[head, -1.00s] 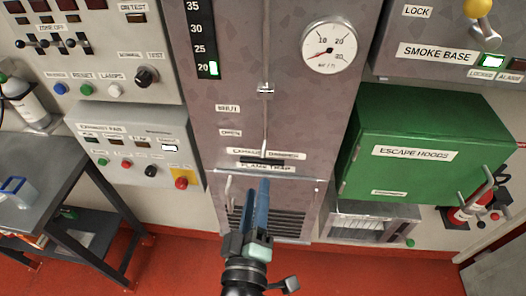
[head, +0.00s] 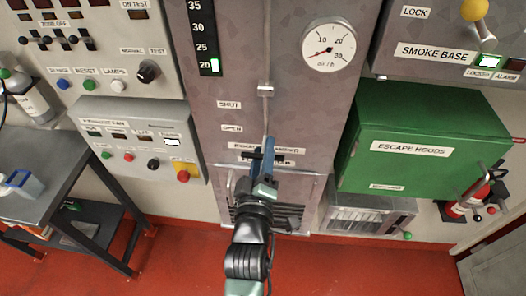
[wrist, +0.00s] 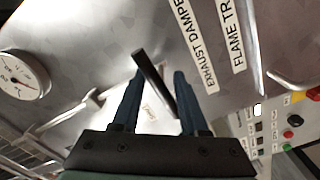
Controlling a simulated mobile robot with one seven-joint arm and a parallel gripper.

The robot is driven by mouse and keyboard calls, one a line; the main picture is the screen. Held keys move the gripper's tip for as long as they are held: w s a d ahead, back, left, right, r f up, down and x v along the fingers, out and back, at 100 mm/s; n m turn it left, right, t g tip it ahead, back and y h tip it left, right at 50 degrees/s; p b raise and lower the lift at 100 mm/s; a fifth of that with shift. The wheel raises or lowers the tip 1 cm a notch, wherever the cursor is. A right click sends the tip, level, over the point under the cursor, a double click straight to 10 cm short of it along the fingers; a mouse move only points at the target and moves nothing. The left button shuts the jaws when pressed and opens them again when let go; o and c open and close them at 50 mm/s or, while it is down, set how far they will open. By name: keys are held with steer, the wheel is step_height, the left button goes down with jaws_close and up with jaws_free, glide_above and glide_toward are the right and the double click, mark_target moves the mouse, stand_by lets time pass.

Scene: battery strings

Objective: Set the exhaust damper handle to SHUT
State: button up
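The exhaust damper handle has a pale vertical rod (head: 266,115) on the grey panel in the head view, with a dark crossbar grip at its lower end, below the OPEN label (head: 232,128). The SHUT label (head: 229,105) is higher up. My gripper (head: 267,148) is at the grip and partly hides it. In the wrist view the dark bar (wrist: 153,80) runs diagonally between the two blue fingers of my gripper (wrist: 160,85). The fingers are apart, with visible gaps beside the bar. I cannot tell whether either finger touches it.
The FLAME TRAP cover (head: 305,185) lies just below the handle. A green ESCAPE HOODS box (head: 425,130) juts out at the right. A round gauge (head: 328,48) is above right.

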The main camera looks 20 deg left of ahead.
jaws_close()
stand_by(1.3)
